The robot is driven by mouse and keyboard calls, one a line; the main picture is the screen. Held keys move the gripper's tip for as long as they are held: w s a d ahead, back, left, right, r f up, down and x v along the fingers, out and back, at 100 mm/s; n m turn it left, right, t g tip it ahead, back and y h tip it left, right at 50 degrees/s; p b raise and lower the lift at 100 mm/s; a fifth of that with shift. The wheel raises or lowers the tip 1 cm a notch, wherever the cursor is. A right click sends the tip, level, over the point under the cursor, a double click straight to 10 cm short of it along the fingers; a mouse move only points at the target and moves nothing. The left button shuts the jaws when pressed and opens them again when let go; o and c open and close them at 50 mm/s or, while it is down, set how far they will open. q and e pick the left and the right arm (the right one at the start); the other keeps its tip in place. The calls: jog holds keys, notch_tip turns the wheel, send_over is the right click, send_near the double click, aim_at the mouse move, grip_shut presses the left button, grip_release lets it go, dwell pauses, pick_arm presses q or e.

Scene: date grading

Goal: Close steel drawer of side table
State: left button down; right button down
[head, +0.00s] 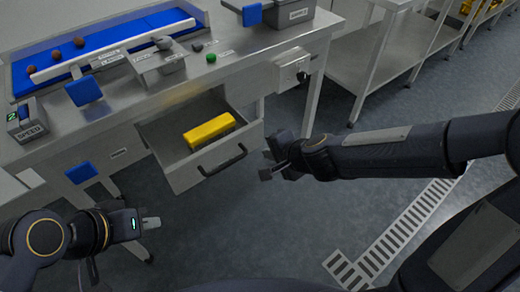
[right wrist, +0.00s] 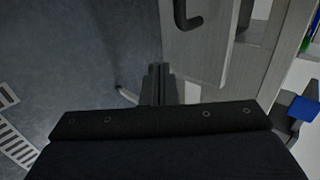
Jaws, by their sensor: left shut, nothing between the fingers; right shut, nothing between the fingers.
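The steel drawer (head: 190,172) of the side table (head: 130,122) stands pulled out, with a yellow block (head: 209,131) inside. Its dark handle (head: 222,160) is on the front panel. My right gripper (head: 268,165) is shut and empty, just right of the drawer front and apart from the handle in the head view. In the right wrist view its fingers (right wrist: 158,72) point toward the drawer front (right wrist: 195,55), and part of the handle (right wrist: 187,18) shows at the top. My left gripper (head: 150,223) is shut and empty, low and left of the drawer.
The table top holds a blue belt tray (head: 25,78) with several dates, a speed box (head: 27,120) and a green button (head: 211,58). A grey box (head: 292,68) hangs on the table's right side. A steel bench (head: 345,50) stands behind at right. Floor in front is clear.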

aim_at(253, 143)
jog(key=w+a, duration=0.1)
jog(key=w+a+p, duration=0.1)
jog(key=w, duration=0.1)
jog(key=shift+a+f, duration=0.1)
pick_arm(q)
jog(key=shift+r, duration=0.35)
pick_arm(e)
jog(key=shift+w+a, duration=0.25)
jog(key=shift+w, duration=0.05)
